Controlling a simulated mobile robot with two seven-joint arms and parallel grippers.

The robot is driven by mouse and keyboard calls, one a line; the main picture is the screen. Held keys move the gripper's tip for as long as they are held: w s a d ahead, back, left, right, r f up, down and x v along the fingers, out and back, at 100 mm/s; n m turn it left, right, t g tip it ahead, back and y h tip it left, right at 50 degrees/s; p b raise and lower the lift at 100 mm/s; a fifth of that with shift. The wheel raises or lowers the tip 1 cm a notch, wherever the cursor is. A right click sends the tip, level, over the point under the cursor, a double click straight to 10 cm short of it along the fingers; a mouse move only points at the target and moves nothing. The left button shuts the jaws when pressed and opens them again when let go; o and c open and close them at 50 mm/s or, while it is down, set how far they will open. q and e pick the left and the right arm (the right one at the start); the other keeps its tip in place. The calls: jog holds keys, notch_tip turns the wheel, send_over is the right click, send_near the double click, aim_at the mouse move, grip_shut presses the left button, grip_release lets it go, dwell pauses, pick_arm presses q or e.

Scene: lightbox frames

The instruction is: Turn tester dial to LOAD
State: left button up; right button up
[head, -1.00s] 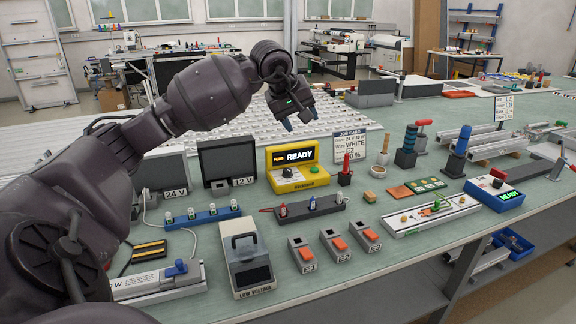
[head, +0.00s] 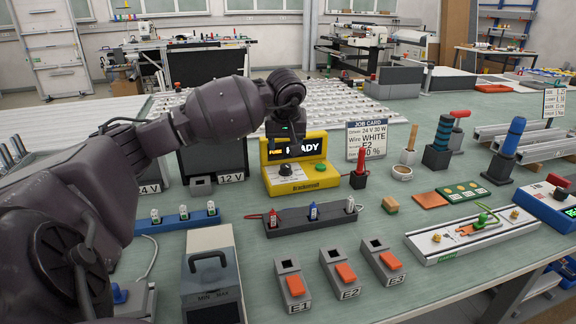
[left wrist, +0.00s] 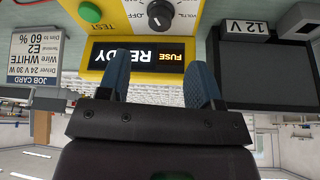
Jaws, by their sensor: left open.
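The yellow tester (head: 302,187) stands on the bench with a lit FUSE READY display. Its black dial (head: 285,169) is on the front, below the display in the head view. The upside-down left wrist view shows the dial (left wrist: 158,14), with a white mark on the OFF side, and a green TEST button (left wrist: 89,12); the LOAD label cannot be made out. My left gripper (head: 293,145) is open and empty in front of the display, partly covering it. Its two blue fingertips (left wrist: 158,72) point toward the dial and are apart from it. My right gripper is not in view.
The 12 V unit (head: 213,160) is left of the tester. A red-handled tool in a black stand (head: 359,180) and the job card (head: 366,139) are on its right. A terminal strip (head: 311,218) lies in front. Small E1–E3 blocks (head: 340,275) stand nearer.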

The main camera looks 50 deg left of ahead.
aim_at(286, 165)
pick_arm(q)
jog(key=b+x, duration=0.1)
jog(key=x, duration=0.8)
jog(key=c, duration=0.9)
